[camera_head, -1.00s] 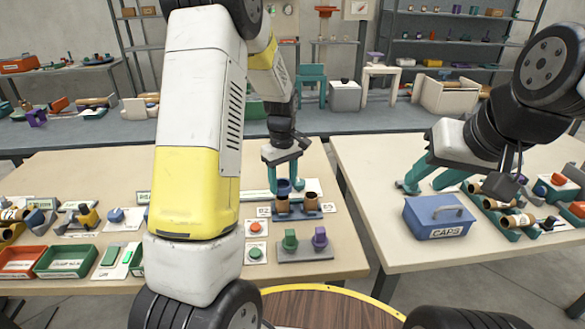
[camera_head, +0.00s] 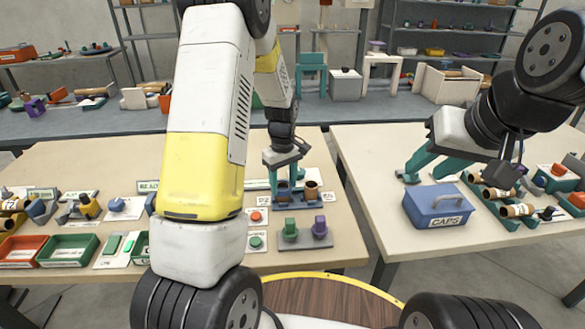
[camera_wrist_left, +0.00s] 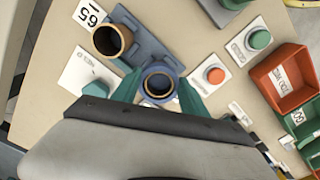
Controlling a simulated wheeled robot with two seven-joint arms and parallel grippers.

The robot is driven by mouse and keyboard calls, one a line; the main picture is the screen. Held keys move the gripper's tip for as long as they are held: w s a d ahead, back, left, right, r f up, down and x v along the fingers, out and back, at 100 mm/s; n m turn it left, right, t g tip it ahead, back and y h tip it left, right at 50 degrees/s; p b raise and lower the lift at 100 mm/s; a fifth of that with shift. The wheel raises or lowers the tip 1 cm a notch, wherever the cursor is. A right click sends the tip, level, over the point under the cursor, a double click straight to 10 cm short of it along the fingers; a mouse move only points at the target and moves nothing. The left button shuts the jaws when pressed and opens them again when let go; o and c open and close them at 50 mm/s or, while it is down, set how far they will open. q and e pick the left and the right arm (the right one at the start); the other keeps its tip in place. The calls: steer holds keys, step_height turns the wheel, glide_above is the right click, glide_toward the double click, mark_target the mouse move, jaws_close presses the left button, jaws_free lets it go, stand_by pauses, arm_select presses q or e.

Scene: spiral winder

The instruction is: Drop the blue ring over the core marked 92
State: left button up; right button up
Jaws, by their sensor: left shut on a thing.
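The blue ring (camera_wrist_left: 146,91) is between the teal fingers of my left gripper (camera_wrist_left: 158,92) in the left wrist view. A tan rim with a dark hole shows inside the ring, so the ring appears around the top of a core; how far down it sits is unclear. In the head view my left gripper (camera_head: 288,186) is low at the left core of a blue-grey holder, shut on the ring. A second brown core (camera_head: 311,189) stands to its right, by a label reading 65 (camera_wrist_left: 88,13). My right gripper (camera_head: 427,172) is open and empty above the right table.
A blue CAPS box (camera_head: 437,209) stands below my right gripper. A grey holder with green and purple pieces (camera_head: 305,237) is in front of the cores. Red (camera_wrist_left: 215,75) and green (camera_wrist_left: 260,39) buttons lie nearby. Red (camera_head: 20,250) and green (camera_head: 68,249) trays are at left.

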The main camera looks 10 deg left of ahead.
arm_select(q)
steer(key=shift+f, duration=0.2)
steer(key=o, duration=1.5)
step_height(320, 180, up, 8)
steer(key=shift+f, duration=0.1)
steer(key=s+r+m+t, duration=0.2)
steer(key=s+r+m, duration=0.1)
steer(key=s+r, duration=0.3)
steer(key=s+d+r+m+t+h, duration=0.1)
steer(key=s+r+m+t, duration=0.1)
steer(key=s+r, duration=0.5)
steer(key=s+r+m+t+h, duration=0.1)
steer(key=s+r+m, duration=0.3)
steer(key=s, duration=0.6)
steer(key=shift+s+d+r+m+t, duration=0.2)
steer(key=shift+r+t, duration=0.1)
steer(key=shift+r, duration=0.3)
steer(key=shift+s+d+r+m+t, duration=0.2)
steer(key=shift+r+t, duration=0.1)
steer(key=shift+r, duration=0.3)
